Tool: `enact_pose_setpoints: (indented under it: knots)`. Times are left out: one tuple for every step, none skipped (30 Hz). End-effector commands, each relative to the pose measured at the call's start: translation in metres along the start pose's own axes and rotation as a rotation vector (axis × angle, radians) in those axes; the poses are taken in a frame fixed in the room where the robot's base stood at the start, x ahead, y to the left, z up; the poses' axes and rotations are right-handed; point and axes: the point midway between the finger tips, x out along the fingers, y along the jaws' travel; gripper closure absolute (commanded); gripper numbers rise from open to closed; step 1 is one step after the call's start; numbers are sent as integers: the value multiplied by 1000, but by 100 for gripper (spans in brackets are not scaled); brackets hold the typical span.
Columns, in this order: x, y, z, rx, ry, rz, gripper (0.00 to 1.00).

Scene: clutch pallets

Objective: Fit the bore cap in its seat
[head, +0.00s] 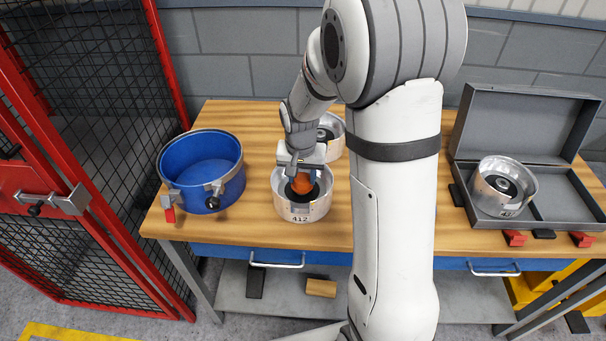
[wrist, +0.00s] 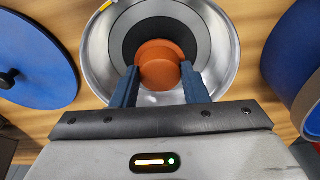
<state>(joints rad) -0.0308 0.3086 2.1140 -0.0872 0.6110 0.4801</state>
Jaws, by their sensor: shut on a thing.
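The orange bore cap (head: 301,184) is between the fingers of my gripper (head: 301,178), inside the rim of the silver housing marked 412 (head: 297,212). In the wrist view the cap (wrist: 160,65) is pinched between both blue fingers of my gripper (wrist: 159,78). It covers part of the dark centre (wrist: 150,22) of the housing (wrist: 225,70). Black and grey rings show above and around the cap. The seat itself is hidden under the cap, and I cannot tell whether the cap touches it.
A blue open drum (head: 205,198) with clamps stands left on the wooden bench (head: 250,125). Another silver housing (head: 331,146) is just behind. A grey open case (head: 561,205) holds a third housing (head: 503,188). The wrist view shows a blue lid (wrist: 35,55) with a black knob.

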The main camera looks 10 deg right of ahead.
Motion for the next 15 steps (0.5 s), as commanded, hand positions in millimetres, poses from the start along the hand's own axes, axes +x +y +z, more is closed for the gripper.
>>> enact_pose_setpoints:
  knots:
    - [1,0,0,0,0,0,81]
    - [2,0,0,0,0,0,81]
    - [1,0,0,0,0,0,81]
    - [1,0,0,0,0,0,81]
    - [1,0,0,0,0,0,81]
    - [1,0,0,0,0,0,81]
    - [1,0,0,0,0,0,81]
    - [1,0,0,0,0,0,81]
    - [1,0,0,0,0,0,81]
    - [1,0,0,0,0,0,81]
    - [1,0,0,0,0,0,81]
    - [1,0,0,0,0,0,81]
    - [1,0,0,0,0,0,81]
    - [1,0,0,0,0,0,57]
    - [1,0,0,0,0,0,54]
